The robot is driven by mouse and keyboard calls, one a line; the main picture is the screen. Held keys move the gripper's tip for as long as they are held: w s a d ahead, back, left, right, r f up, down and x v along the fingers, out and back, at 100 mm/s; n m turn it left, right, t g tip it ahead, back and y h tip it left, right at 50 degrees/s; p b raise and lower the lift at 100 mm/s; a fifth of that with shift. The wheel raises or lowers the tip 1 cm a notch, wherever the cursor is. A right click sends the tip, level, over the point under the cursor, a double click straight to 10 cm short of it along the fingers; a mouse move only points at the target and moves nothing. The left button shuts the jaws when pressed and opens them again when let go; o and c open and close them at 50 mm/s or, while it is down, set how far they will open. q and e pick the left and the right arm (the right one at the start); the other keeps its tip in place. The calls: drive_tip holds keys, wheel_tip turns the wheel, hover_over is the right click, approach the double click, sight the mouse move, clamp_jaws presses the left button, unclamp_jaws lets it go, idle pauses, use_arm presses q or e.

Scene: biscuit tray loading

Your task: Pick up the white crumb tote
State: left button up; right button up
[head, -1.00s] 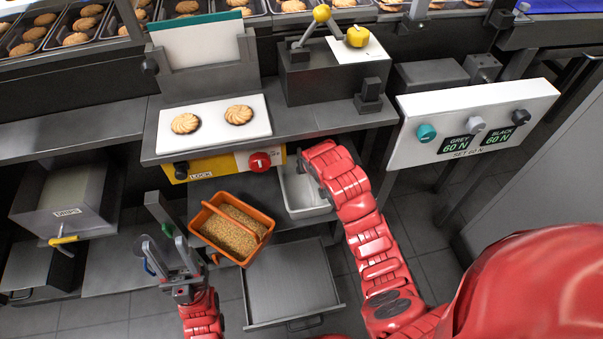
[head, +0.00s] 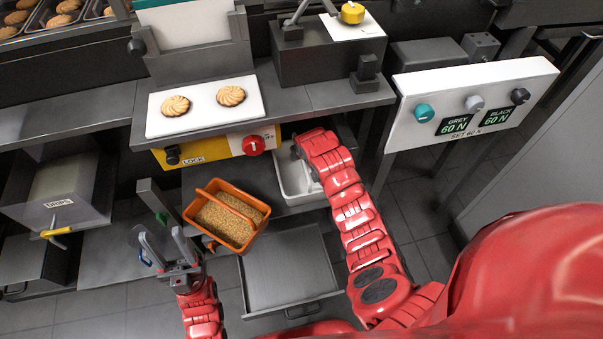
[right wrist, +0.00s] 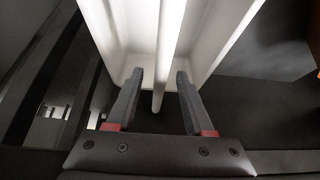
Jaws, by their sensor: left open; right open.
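The white crumb tote (head: 288,176) sits on the low shelf under the counter. My right arm reaches down over its right part, hiding some of it and my right gripper in the head view. In the right wrist view, the tote (right wrist: 130,30) fills the upper middle, with its white handle bar (right wrist: 168,50) running down between the fingers. My right gripper (right wrist: 156,80) is open around this bar, with a gap visible on both sides. My left gripper (head: 165,232) is open and empty, left of the orange tote.
The orange tote (head: 258,234) holds crumbs and stands left of the white tote. A grey open drawer tray (head: 283,268) lies below. The counter's yellow panel with a red knob (head: 254,145) overhangs the shelf. A white panel with knobs (head: 450,125) is at right.

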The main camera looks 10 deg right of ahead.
drive_tip(key=shift+f, duration=0.25)
idle(0.4)
clamp_jaws()
idle(1.4)
